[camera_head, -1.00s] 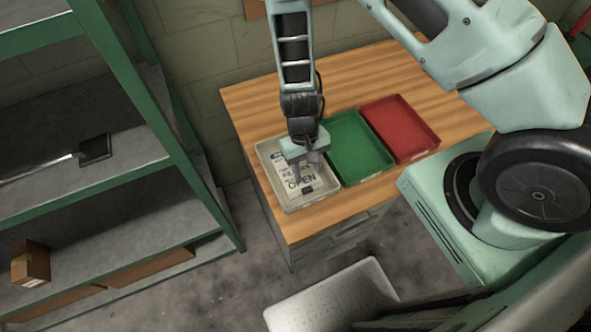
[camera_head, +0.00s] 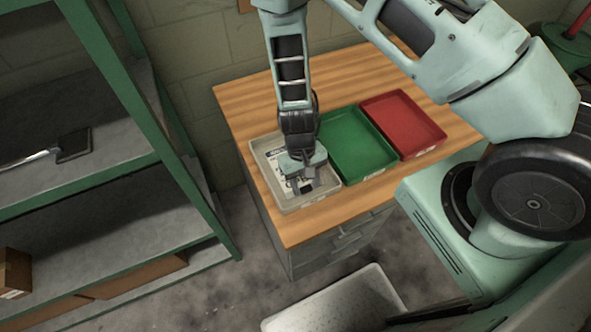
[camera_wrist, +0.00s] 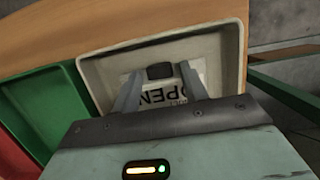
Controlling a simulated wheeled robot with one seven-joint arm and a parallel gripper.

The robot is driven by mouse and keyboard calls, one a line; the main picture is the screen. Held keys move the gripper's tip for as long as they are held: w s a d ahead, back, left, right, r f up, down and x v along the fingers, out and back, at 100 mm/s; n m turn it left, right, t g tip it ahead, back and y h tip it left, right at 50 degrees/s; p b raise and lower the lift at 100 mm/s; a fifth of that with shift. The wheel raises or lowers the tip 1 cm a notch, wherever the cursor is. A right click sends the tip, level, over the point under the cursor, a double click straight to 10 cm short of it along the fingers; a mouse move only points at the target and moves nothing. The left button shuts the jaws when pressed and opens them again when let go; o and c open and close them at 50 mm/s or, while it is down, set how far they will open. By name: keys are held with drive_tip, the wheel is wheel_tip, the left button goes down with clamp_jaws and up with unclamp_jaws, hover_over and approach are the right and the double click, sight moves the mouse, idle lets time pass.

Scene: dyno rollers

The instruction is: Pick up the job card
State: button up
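The job card, a white card (camera_head: 279,164) with dark print, lies in the pale grey tray (camera_head: 262,185) on the wooden bench. It also shows in the wrist view (camera_wrist: 158,96), where the word "OPEN" is readable upside down. A small black block or clip (camera_wrist: 160,71) is at the card's edge. My gripper (camera_head: 303,187) is over the tray and hides much of the card in the head view. In the wrist view my gripper (camera_wrist: 159,76) is open, its two fingers apart on either side of the black piece. I cannot tell whether they touch the card.
A green tray (camera_head: 357,150) stands right beside the grey tray, and a red tray (camera_head: 405,128) beyond it. A green-framed shelf unit (camera_head: 150,110) stands at the left. The bench's back left (camera_head: 260,100) is clear.

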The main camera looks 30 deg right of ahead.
drive_tip(key=c, duration=0.6)
drive_tip(key=shift+s+r+p+v, duration=0.1)
drive_tip(key=shift+s+p+v, duration=0.2)
drive_tip(key=shift+p+v, duration=0.9)
drive_tip(key=shift+s+r+p+v, duration=0.1)
drive_tip(key=shift+s+p+v, duration=0.25)
drive_tip(key=shift+p+v, duration=0.85)
drive_tip(key=shift+s+r+p+v, duration=0.1)
drive_tip(key=shift+s+p+v, duration=0.2)
drive_tip(key=shift+p+v, duration=0.85)
drive_tip(key=shift+c, duration=0.2)
drive_tip(key=shift+w+r+b, duration=0.1)
drive_tip(key=shift+r+b, duration=0.1)
drive_tip(key=shift+b, duration=0.15)
